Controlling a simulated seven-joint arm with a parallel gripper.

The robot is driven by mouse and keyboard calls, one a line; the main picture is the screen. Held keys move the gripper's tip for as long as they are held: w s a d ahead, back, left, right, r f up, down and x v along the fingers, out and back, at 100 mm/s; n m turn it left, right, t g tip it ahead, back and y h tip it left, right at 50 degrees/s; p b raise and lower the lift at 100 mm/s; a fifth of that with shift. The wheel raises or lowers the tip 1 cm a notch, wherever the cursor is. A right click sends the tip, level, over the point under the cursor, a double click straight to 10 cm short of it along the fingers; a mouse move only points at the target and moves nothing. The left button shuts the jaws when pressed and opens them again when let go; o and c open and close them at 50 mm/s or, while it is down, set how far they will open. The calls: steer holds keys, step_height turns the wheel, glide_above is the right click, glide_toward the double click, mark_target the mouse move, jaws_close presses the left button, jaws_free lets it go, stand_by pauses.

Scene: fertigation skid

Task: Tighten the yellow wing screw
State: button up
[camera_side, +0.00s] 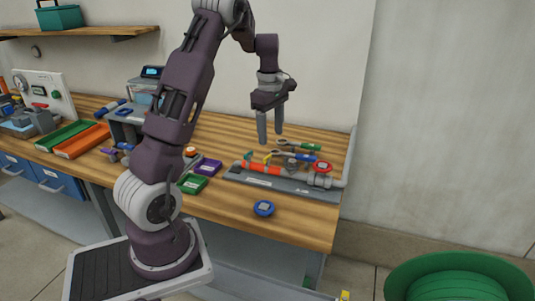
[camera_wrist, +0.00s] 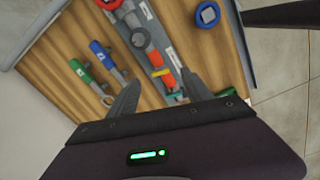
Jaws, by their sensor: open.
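The yellow wing screw (camera_side: 267,157) shows as a small yellow piece on the orange-red section of the pipe assembly (camera_side: 287,180) in the side view. In the wrist view the yellow wing screw (camera_wrist: 160,72) lies across the red pipe section, between my fingertips in the picture. My gripper (camera_side: 270,131) points down above the pipe assembly, open and empty, with clear air between its fingers and the pipe. In the wrist view my gripper (camera_wrist: 159,80) shows both grey fingers spread apart. The lower pipe end is partly hidden by my gripper body.
A green-handled tool (camera_side: 310,147) and a blue-handled tool (camera_side: 303,157) lie behind the pipe. A red handwheel (camera_side: 321,168) sits at its right end. A blue round part (camera_side: 264,208) lies in front.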

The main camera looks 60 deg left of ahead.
mark_target(267, 160)
steer(key=a+f, duration=0.1)
steer(key=a+f+n, duration=0.1)
steer(key=shift+s+f, duration=0.15)
steer(key=shift+f, duration=0.2)
step_height(267, 160, down, 6)
steer(key=shift+f, duration=0.1)
jaws_close()
